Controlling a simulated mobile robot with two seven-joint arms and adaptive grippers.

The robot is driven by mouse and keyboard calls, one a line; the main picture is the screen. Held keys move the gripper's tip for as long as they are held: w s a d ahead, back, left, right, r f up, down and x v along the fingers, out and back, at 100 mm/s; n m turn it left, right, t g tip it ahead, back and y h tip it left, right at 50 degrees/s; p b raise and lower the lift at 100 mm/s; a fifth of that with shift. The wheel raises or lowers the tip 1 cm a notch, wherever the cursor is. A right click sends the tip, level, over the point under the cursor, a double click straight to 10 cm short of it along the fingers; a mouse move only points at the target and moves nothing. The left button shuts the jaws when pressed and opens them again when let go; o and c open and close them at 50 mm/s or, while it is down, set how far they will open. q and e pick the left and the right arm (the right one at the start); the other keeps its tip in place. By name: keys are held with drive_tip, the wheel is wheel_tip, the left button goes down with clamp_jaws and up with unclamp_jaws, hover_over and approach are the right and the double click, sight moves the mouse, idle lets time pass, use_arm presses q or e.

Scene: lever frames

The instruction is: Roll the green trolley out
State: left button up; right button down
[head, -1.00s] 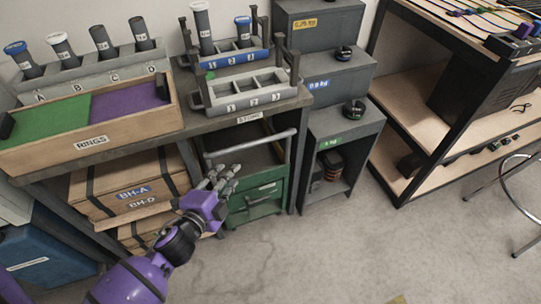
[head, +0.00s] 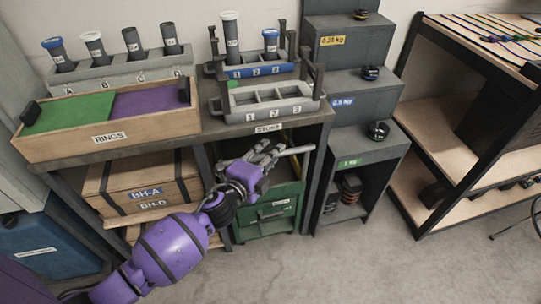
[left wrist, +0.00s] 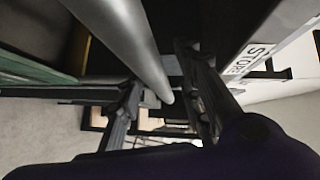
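The green trolley (head: 268,213) stands under the bench, in the bay below the STORE label. Its grey handle bar (head: 297,151) crosses near the top of that bay. My left gripper (head: 268,153) is at the handle, its fingers over the bar's left and middle part. In the left wrist view the bar (left wrist: 130,35) runs between the two spread fingers (left wrist: 165,105), with a gap visible beside it. The trolley's green edge (left wrist: 35,75) shows at the left there. My right gripper is in neither view.
Boxes (head: 145,185) fill the left bay beside the trolley. A stepped grey weight stand (head: 352,150) is close on the right. The floor (head: 330,265) in front is clear.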

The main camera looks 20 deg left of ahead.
use_arm(q)
drive_tip(key=shift+w, duration=0.1)
clamp_jaws()
drive_tip(key=shift+d+f, duration=0.1)
drive_tip(key=shift+d, duration=0.05)
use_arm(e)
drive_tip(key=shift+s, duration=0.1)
